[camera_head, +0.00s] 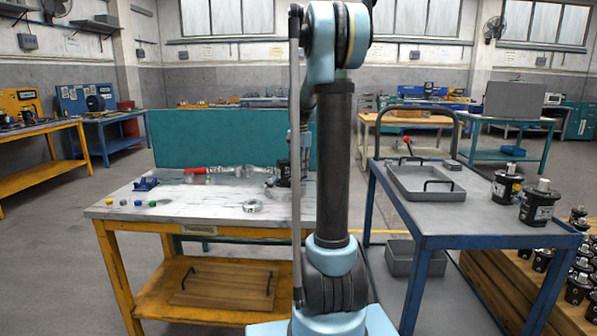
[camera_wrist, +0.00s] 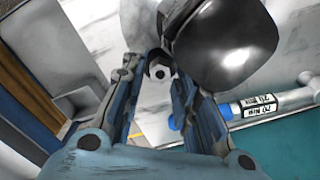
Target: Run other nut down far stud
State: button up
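In the wrist view, a small grey nut (camera_wrist: 159,72) with a bright round centre sits between my fingertips. My gripper (camera_wrist: 158,75) appears closed on it, a finger on each side. A large dark, rounded, shiny body (camera_wrist: 225,40) lies right beside the nut; it looks like part of the motor, and a pale rounded part adjoins it. I cannot make out the studs or how far the nut sits on one. In the head view, my arm hides most of the work spot; a dark form (camera_head: 284,172) shows by the arm at the workbench's right end.
The workbench (camera_head: 130,212) holds a blue fixture (camera_head: 146,184), small coloured pieces, a red-handled tool (camera_head: 195,171) and a metal ring (camera_head: 252,206). A teal panel (camera_head: 220,135) stands behind. A blue cart (camera_head: 450,235) at right carries a grey tray (camera_head: 405,190) and two black motors (camera_head: 537,208).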

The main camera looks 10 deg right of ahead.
jog(key=shift+a, duration=0.1)
jog(key=shift+s, duration=0.1)
grip_shut()
jog(key=m, duration=0.5)
jog(key=shift+m, duration=0.3)
jog(key=shift+m, duration=0.3)
jog(key=shift+f+m, duration=0.1)
jog(key=shift+m, duration=2.5)
grip_release()
